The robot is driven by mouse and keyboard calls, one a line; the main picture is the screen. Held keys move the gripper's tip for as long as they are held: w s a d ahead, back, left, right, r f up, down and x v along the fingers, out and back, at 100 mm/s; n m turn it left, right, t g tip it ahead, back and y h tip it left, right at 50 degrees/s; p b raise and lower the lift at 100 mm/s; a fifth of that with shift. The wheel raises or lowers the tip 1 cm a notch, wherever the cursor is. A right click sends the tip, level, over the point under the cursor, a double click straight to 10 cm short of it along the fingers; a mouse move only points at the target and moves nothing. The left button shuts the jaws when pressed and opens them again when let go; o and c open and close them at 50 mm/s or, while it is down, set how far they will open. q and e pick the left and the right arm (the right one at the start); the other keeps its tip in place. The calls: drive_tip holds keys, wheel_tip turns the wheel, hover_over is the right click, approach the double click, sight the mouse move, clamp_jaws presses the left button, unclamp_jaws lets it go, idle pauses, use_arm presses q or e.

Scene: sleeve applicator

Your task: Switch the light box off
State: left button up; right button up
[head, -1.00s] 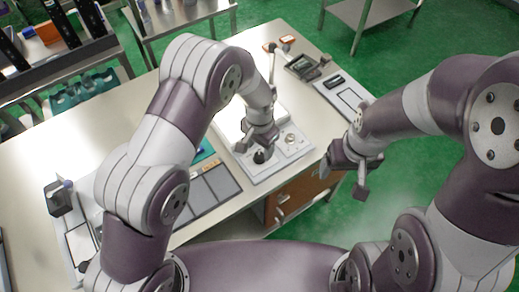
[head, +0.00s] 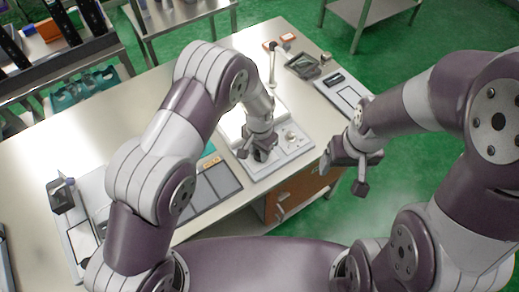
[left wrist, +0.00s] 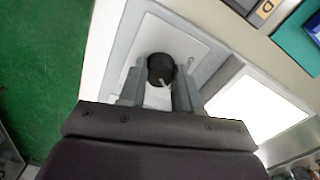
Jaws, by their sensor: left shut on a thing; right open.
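The light box (head: 276,173) stands at the table's right front edge. Its panel (left wrist: 258,107) glows bright white in the left wrist view. A round black knob (left wrist: 160,68) with a white pointer mark sits on its pale control plate (left wrist: 187,45). My left gripper (head: 260,155) points down at this plate. In the left wrist view its fingers (left wrist: 158,85) stand on either side of the knob and are shut on it. In the head view the hand largely hides the knob. My right gripper (head: 345,174) is open and empty, right of the box beyond the table edge.
A grey compartment tray (head: 215,183) lies left of the box, with a tan piece (head: 210,162) near it. A dark device (head: 303,65) and a framed plate (head: 343,92) lie behind it on the right. A drawer unit (head: 300,190) is below the table edge.

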use_arm(q)
drive_tip(key=shift+n, duration=0.3)
drive_tip(key=n, duration=0.3)
drive_tip(key=shift+b, duration=0.4)
drive_tip(key=n, duration=0.3)
drive_tip(key=shift+n, duration=0.3)
drive_tip(key=n+b, duration=0.1)
drive_tip(key=n, duration=0.5)
drive_tip(key=shift+d, duration=0.1)
drive_tip(key=shift+w+r+n, duration=0.1)
drive_tip(key=shift+n, duration=0.3)
drive_tip(key=o, duration=1)
drive_tip(key=shift+o, duration=0.2)
wheel_tip(320, 180, up, 13)
drive_tip(key=b, duration=0.2)
drive_tip(key=shift+f, duration=0.2)
